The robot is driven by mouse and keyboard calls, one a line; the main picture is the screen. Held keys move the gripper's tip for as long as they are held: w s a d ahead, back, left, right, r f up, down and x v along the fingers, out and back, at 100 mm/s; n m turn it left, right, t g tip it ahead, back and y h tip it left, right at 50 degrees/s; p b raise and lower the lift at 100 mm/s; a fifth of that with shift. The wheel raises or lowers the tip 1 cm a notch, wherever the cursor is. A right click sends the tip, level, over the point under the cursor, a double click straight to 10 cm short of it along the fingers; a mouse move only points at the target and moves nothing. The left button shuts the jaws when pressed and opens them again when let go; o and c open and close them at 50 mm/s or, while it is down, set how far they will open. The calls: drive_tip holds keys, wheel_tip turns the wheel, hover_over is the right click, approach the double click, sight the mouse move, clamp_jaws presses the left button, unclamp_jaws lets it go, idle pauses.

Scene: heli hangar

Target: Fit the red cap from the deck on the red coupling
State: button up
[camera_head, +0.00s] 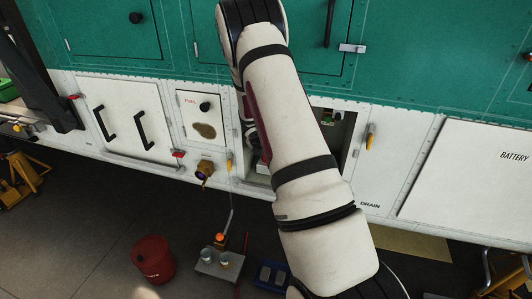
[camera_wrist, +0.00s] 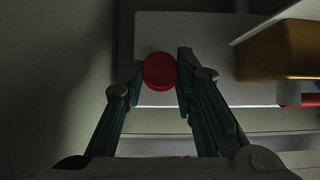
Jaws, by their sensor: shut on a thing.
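My gripper (camera_wrist: 160,75) shows in the wrist view, its fingertips shut on the sides of a round red cap (camera_wrist: 160,70). Behind the cap is a pale flat surface (camera_wrist: 205,55); I cannot tell whether the cap touches it. In the head view my arm reaches into an open bay (camera_head: 351,150) in the white lower panel and hides my gripper and the cap. I cannot make out the red coupling for certain in either view.
In the wrist view a yellow-brown block (camera_wrist: 285,50) stands close right of the gripper, with a red and blue item (camera_wrist: 300,99) below it. In the head view a brass fitting (camera_head: 204,169) juts out left of the bay. A red bucket (camera_head: 153,259) stands on the floor.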

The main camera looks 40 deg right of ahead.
drive_tip(key=o, duration=0.9)
drive_tip(key=v, duration=1.2)
drive_tip(key=shift+a, duration=0.1)
